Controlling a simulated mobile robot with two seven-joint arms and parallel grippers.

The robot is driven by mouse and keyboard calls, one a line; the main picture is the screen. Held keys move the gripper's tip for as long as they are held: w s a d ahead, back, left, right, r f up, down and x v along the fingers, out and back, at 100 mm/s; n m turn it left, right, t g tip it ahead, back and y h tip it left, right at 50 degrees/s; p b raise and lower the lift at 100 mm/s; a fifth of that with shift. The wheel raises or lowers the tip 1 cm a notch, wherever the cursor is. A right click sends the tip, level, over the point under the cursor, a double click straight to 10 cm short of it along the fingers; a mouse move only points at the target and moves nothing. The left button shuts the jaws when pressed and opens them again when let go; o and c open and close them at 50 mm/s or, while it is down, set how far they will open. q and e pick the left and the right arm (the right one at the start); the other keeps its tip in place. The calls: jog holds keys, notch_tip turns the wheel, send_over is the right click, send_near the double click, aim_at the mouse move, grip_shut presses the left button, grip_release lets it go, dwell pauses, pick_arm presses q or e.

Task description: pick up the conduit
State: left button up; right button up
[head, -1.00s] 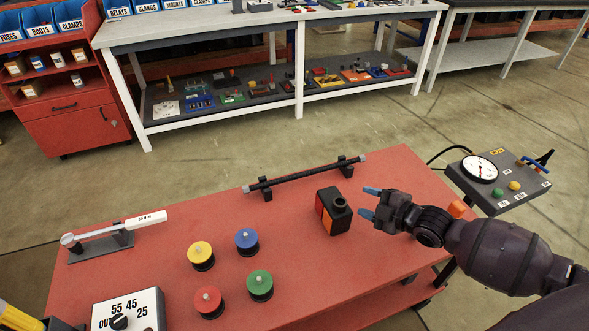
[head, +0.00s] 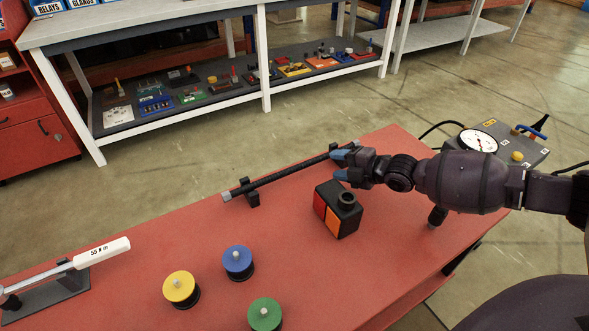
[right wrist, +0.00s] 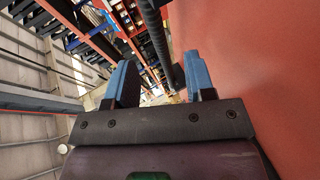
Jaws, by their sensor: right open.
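The conduit (head: 285,174) is a thin black rod with grey ends. It lies across two small black holders near the far edge of the red table. My right gripper (head: 341,165) has blue fingertips and is open and empty by the conduit's right end, partly covering it. In the right wrist view, the conduit (right wrist: 157,38) runs between the two blue fingers (right wrist: 160,78) as pictured, with a dark holder (right wrist: 178,76) beside the right finger. I cannot tell whether the fingers touch it. My left gripper is not in view.
A black box with orange and red faces (head: 347,222) stands just below my right gripper. Yellow (head: 179,288), blue (head: 237,262) and green (head: 265,315) knobs stand nearer. A white-handled tool (head: 100,251) rests at left. A gauge box (head: 507,150) stands right. The red table (head: 215,220) has clear space.

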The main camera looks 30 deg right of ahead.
aim_at(319, 161)
jog(key=b+x, duration=0.2)
jog(key=x, duration=0.3)
jog(key=shift+w+a, duration=0.1)
jog(key=shift+w, duration=0.3)
grip_shut()
